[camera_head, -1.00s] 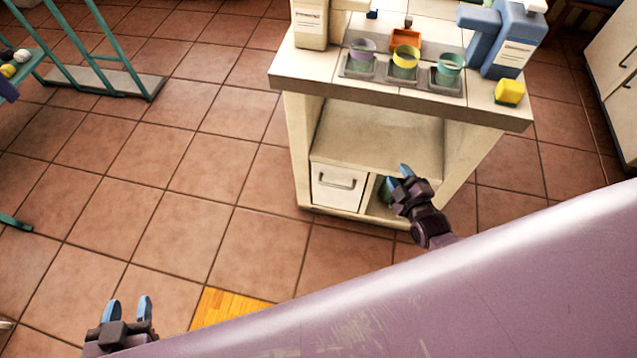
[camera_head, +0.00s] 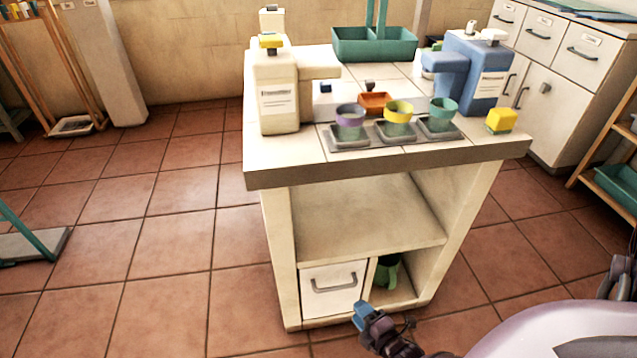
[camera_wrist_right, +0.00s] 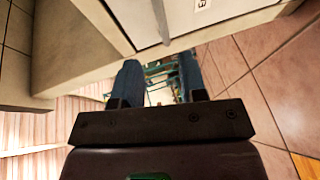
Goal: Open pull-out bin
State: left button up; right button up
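The pull-out bin (camera_head: 333,292) is a white front with a grey bar handle (camera_head: 334,285), low on the left of the washbasin cabinet. It looks closed, flush with the cabinet. My right gripper (camera_head: 362,312) is in front of the bin's lower right corner, below and right of the handle. In the right wrist view its two blue fingers (camera_wrist_right: 160,82) are spread with nothing between them. A pale panel with a label (camera_wrist_right: 215,12) and a grey bar (camera_wrist_right: 160,20), likely the handle, lie just beyond the fingertips. My left gripper is out of view.
The cabinet's counter (camera_head: 280,160) overhangs the bin and carries bottles and several cups. An open shelf (camera_head: 365,222) is above the bin. A green jug (camera_head: 388,270) stands in the compartment to its right.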

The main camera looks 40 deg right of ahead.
aim_at(336, 287)
pick_arm(q)
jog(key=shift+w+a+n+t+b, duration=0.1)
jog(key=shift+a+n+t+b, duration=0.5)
jog(key=shift+b, duration=1.05)
pick_arm(e)
jog(key=shift+x, duration=5.5)
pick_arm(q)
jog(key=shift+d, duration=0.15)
pick_arm(e)
jog(key=shift+f, duration=0.15)
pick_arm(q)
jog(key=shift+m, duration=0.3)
pick_arm(e)
grip_shut()
